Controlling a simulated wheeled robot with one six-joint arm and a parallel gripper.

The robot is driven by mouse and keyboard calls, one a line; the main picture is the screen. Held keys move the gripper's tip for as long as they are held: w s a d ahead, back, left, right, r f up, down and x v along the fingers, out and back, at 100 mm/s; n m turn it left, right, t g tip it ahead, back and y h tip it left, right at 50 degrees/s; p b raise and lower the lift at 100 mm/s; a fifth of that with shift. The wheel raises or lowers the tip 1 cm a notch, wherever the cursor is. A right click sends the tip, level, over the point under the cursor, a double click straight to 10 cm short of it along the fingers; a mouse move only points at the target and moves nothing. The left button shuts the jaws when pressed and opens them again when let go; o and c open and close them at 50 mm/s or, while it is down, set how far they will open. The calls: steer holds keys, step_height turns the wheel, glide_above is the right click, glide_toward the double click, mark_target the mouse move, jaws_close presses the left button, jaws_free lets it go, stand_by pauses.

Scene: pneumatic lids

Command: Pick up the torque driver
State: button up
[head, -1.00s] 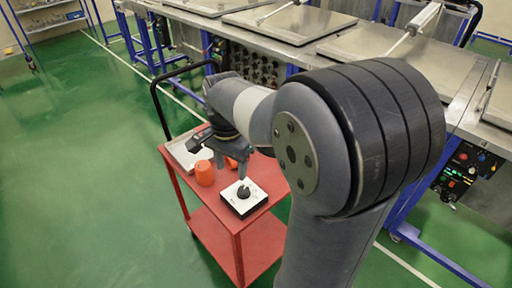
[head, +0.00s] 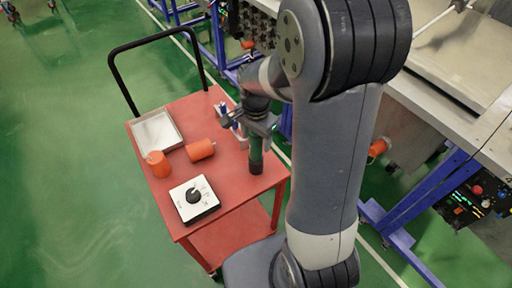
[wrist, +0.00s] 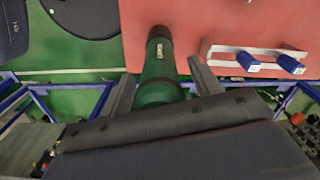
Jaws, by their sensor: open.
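The torque driver, a green cylinder with a dark end (wrist: 159,60), stands out between my fingers in the wrist view. In the head view its green and black body (head: 256,155) shows below my gripper (head: 260,124), near the right edge of the red cart. In the wrist view my gripper (wrist: 164,80) is open, with one finger on each side of the green body. I cannot tell whether either finger touches it. The driver's near end is hidden behind the gripper body.
The red cart top (head: 226,172) also carries a metal tray (head: 157,132), two orange cylinders (head: 159,164) (head: 201,150), a white box with a black knob (head: 194,199) and a rack with blue-handled items (wrist: 254,55). A steel bench (head: 450,70) stands right.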

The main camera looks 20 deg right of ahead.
jaws_close()
stand_by(0.7)
